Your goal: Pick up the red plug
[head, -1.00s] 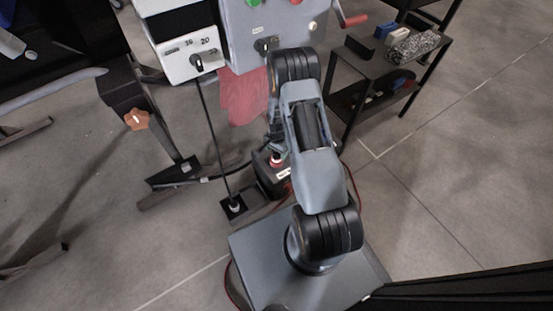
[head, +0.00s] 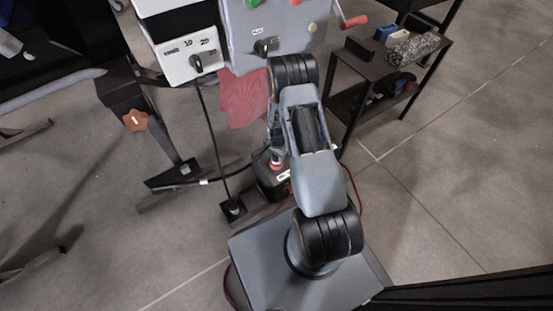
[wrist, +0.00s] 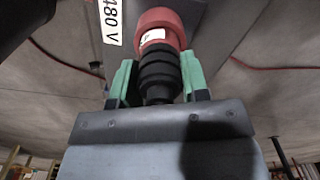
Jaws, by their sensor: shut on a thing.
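The red plug (wrist: 160,22) shows in the wrist view, with a red head, a small white label and a black ribbed boot (wrist: 160,70) below it. The green fingers of my gripper (wrist: 157,80) are shut on the black boot, one on each side. The plug's red end is against a dark box with a "480 V" label (wrist: 111,18); whether it is seated in it cannot be told. In the head view the red plug (head: 277,165) is a small red spot at the dark box (head: 268,182), and my arm hides most of the gripper.
A grey control box (head: 270,30) and a white dial box (head: 190,58) stand above, with a red cloth (head: 243,98) hanging below. A black shelf (head: 385,75) with small items is at right. A cable runs to a floor socket (head: 233,208).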

